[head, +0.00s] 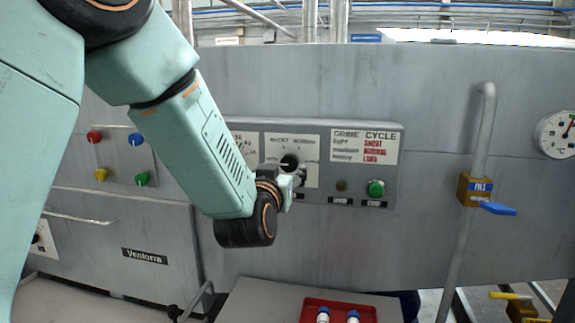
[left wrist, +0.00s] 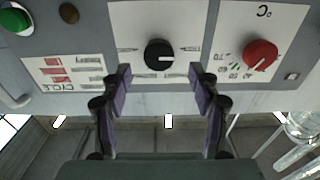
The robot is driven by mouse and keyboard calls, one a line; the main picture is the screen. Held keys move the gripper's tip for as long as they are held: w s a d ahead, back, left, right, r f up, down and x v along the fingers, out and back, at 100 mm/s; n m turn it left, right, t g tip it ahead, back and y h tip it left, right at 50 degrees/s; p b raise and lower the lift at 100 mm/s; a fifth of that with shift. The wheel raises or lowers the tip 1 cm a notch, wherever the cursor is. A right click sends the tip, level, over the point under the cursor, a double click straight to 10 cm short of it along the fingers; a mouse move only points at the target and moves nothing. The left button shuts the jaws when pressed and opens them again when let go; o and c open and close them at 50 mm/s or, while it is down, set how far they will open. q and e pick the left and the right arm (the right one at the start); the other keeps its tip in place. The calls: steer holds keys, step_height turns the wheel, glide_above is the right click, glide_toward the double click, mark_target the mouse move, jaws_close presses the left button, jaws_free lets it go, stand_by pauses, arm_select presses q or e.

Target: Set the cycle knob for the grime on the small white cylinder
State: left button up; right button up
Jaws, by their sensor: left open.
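The black cycle knob (head: 289,161) sits on a white dial plate on the grey panel. In the left wrist view, which shows the panel upside down, the knob (left wrist: 158,55) has a white mark pointing right. My left gripper (head: 297,175) is open in front of it. Its purple-padded fingertips (left wrist: 163,80) are apart below the knob there, with nothing between them; contact is not seen. The grime cycle chart (head: 365,146) is right of the knob.
The red temperature knob (left wrist: 261,55) is beside the cycle knob. A green button (head: 376,188) is below the chart. A red tray (head: 309,306) holds the cylinders on a grey surface. A pipe with a blue-handled valve (head: 497,208) stands at right. My left arm covers part of the panel.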

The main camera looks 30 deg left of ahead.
mark_target(288, 166)
arm_select(q)
steer(key=shift+w+r, duration=0.2)
steer(key=shift+w, duration=0.25)
steer(key=w, duration=0.1)
steer(key=w+a+f, duration=0.1)
steer(key=w, duration=0.2)
steer(key=shift+w+a+f, duration=0.15)
steer(key=shift+w+a, duration=0.05)
steer(key=shift+w, duration=0.1)
steer(key=shift+s+d+r, duration=0.25)
steer(key=shift+s+r, duration=0.25)
steer(key=shift+s, duration=0.25)
steer(key=shift+c, duration=0.5)
steer(key=shift+w+a+f, duration=0.2)
steer(key=shift+w+f, duration=0.25)
steer(key=shift+w, duration=0.2)
steer(key=c, duration=0.4)
steer(key=shift+s+r, duration=0.15)
steer(key=shift+r, duration=0.05)
steer(key=c, duration=0.7)
